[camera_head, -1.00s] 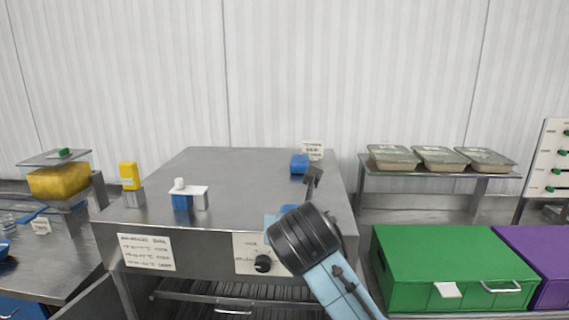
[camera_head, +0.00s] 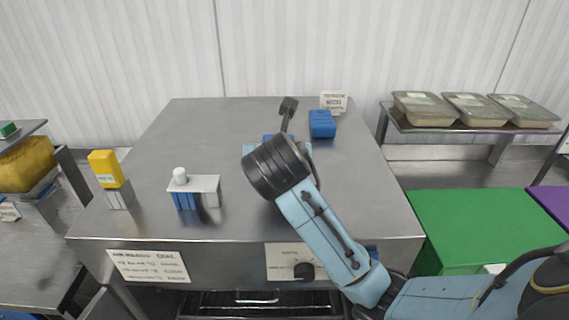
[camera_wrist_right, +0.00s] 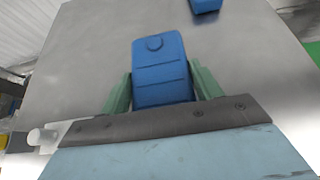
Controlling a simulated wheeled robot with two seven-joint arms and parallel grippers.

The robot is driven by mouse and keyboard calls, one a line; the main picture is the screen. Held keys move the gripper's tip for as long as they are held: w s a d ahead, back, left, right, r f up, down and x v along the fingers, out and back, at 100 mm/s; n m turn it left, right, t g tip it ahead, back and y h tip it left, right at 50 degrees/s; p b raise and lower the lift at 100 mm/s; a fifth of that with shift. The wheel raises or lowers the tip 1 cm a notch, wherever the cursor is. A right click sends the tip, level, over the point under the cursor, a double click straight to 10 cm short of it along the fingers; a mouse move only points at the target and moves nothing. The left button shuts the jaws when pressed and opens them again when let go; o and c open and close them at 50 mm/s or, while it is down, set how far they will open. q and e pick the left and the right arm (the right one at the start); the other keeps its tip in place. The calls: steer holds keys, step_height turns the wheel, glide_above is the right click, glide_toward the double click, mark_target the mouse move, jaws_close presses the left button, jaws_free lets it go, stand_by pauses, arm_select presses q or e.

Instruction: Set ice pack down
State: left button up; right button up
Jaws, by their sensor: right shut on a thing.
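A blue ice pack (camera_wrist_right: 160,62) is between the two green fingers of my right gripper (camera_wrist_right: 161,82) in the right wrist view. The gripper is shut on it, over the steel top. I cannot tell whether the pack touches the steel. In the head view my right wrist covers most of the pack and the fingers. A second blue pack (camera_head: 322,124) lies on the steel top, just right of and beyond the gripper, apart from it; it also shows at the top of the right wrist view (camera_wrist_right: 206,4). My left gripper is not in view.
The steel worktop (camera_head: 215,135) is mostly bare. A small rack with blue pieces and a white knob (camera_head: 194,188) and a yellow block (camera_head: 106,169) stand at its left. A small sign (camera_head: 334,101) stands at the back. Lidded trays (camera_head: 474,108) and a green box (camera_head: 470,225) are at the right.

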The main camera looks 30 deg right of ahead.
steer(key=shift+s+f, duration=0.2)
steer(key=shift+f, duration=0.55)
steer(key=shift+w+f, duration=0.1)
steer(key=shift+f, duration=2.2)
steer(key=shift+w+f, duration=0.1)
steer(key=shift+w, duration=0.05)
steer(key=o, duration=1.2)
steer(key=shift+f, duration=0.1)
steer(key=shift+r, duration=0.25)
steer(key=v, duration=1.2)
steer(key=shift+f, duration=0.1)
